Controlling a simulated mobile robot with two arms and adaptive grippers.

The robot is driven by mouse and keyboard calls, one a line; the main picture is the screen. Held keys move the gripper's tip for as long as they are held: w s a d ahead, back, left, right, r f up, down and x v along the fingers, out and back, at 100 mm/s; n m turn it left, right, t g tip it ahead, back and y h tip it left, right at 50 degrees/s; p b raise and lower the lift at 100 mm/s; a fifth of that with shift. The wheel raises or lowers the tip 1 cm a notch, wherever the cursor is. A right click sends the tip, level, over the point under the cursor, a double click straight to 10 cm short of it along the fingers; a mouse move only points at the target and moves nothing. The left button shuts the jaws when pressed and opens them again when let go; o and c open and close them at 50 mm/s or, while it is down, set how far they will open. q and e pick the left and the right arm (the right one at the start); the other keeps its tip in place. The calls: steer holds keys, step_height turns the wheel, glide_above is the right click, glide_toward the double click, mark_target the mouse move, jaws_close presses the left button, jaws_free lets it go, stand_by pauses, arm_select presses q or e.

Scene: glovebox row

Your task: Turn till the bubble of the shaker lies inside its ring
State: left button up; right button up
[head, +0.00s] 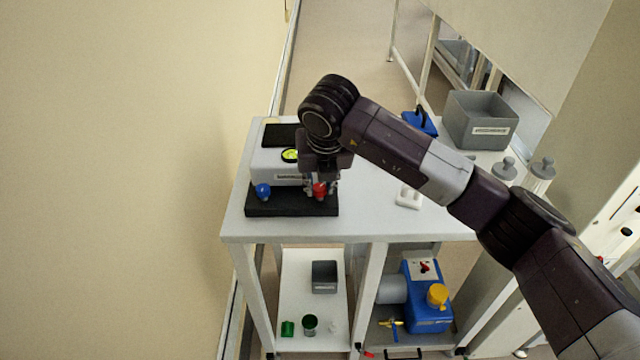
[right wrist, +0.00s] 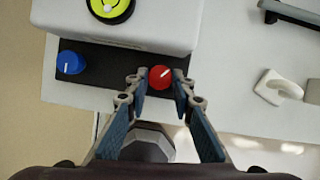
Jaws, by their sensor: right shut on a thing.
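The shaker (head: 264,160) is a white box on a black base, standing on the table at the wall side. Its round yellow-green bubble level (head: 290,155) also shows in the right wrist view (right wrist: 110,8), cut by the top edge. A pale spot lies in it, but I cannot tell surely whether that is the bubble inside its ring. A blue knob (right wrist: 70,63) and a red knob (right wrist: 160,77), each with a white mark, sit at the shaker's front. My right gripper (right wrist: 160,86) is shut on the red knob. My left gripper is not in view.
A grey bin (head: 482,120), a blue item (head: 420,123), grey capped items (head: 504,168) and a small white piece (head: 408,196) stand right on the table (head: 375,215). A blue pump-like unit (head: 425,300) is on the shelf below. The wall is close at left.

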steer(key=shift+w+d+f+n+b, duration=0.15)
steer(key=shift+n+b, duration=0.25)
steer(key=shift+b, duration=0.25)
jaws_close()
steer(key=shift+n+y, duration=0.3)
steer(key=shift+n, duration=0.1)
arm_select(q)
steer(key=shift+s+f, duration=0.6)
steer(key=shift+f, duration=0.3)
arm_select(e)
steer(key=shift+r, duration=0.2)
steer(key=o, duration=1)
jaws_free()
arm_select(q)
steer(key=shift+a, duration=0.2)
